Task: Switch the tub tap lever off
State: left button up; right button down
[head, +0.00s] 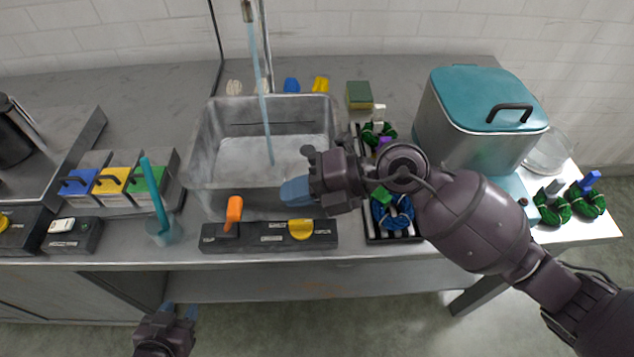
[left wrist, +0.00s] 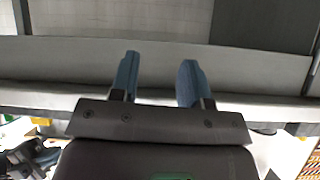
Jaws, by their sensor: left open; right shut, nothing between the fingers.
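A metal tub (head: 205,150) stands on the counter, and a stream of water (head: 265,120) falls into it from a spout (head: 248,10). A dark control panel (head: 265,240) in front of the tub carries an upright orange lever (head: 233,212) and a yellow knob (head: 301,229). The panel's labels are too small to read. My right gripper (head: 284,192) is shut and empty at the tub's front right, above the panel and apart from the orange lever. My left gripper (head: 180,312) is open and empty, low in front of the counter; its fingers also show in the left wrist view (left wrist: 159,75).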

aim_at(240, 206)
jog(key=b+x, duration=0.1)
jog(key=x, duration=0.5)
jog(key=shift+a+f, duration=0.2)
jog(key=shift+a, duration=0.05)
jog(key=shift+a+f, duration=0.15)
jog(key=shift+a, duration=0.3)
jog(key=shift+w, duration=0.1)
